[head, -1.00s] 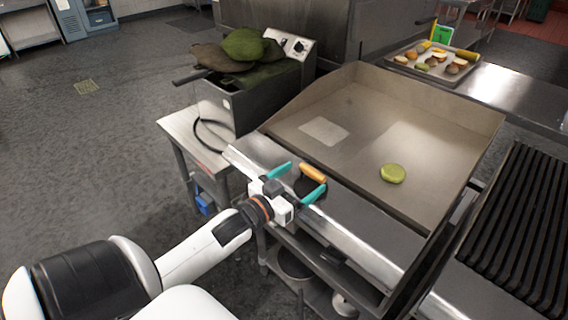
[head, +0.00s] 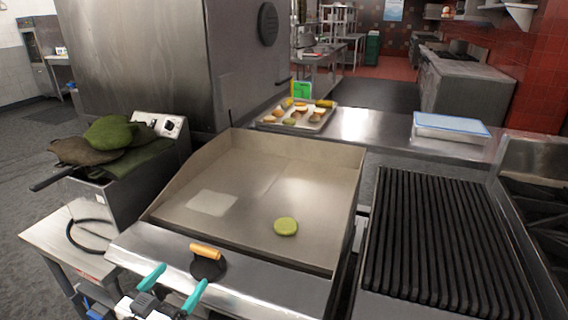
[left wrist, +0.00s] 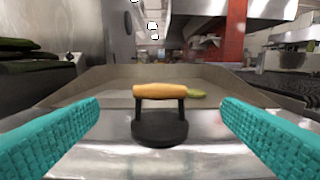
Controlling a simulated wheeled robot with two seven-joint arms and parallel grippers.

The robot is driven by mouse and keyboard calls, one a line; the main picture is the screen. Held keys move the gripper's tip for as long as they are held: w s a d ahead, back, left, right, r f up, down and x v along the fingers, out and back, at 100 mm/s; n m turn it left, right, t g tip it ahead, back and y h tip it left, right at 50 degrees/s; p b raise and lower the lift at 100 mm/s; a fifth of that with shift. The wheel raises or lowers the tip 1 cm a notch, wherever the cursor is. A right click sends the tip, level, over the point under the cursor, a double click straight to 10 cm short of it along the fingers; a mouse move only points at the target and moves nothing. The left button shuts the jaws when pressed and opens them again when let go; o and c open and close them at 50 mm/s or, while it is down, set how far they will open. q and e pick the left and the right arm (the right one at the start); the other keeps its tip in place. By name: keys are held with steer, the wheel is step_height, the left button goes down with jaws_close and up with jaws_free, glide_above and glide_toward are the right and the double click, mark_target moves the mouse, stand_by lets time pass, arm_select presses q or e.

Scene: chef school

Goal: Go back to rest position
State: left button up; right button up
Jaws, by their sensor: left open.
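My left gripper (head: 172,293) is open and empty, low at the front edge of the griddle in the head view. Its teal fingers stand wide apart at both sides of the left wrist view. A round black press with a wooden handle (head: 206,251) stands on the griddle's steel front ledge, just beyond the fingertips. It also shows in the left wrist view (left wrist: 160,126), between the fingers in the picture but ahead of them and not gripped. My right gripper is not in view.
A green patty (head: 286,227) lies on the flat griddle (head: 250,185). A ridged grill (head: 440,240) is at right. A fryer (head: 135,190) with green and brown cloth-like items stands at left. A tray with food (head: 262,122) and a blue-lidded container (head: 450,127) are on the back counter.

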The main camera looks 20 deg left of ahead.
arm_select(q)
steer(key=s+d+f+g+y, duration=0.1)
steer(key=s+d+f+g, duration=0.15)
steer(key=f, duration=0.25)
steer(key=s+d+f+g+y, duration=0.1)
steer(key=s+d+f+g, duration=0.1)
steer(key=f+g, duration=0.25)
steer(key=s+d+f+m+g+h, duration=0.1)
steer(key=s+d+f+g, duration=0.65)
steer(key=s, duration=0.45)
step_height(320, 180, down, 24)
steer(key=g, duration=0.1)
steer(key=s+a+f+g, duration=0.1)
steer(key=s+a+f, duration=0.1)
steer(key=s+f, duration=1.4)
steer(key=shift+s+f+m, duration=0.25)
steer(key=shift+s+m, duration=0.05)
steer(key=shift+s, duration=0.25)
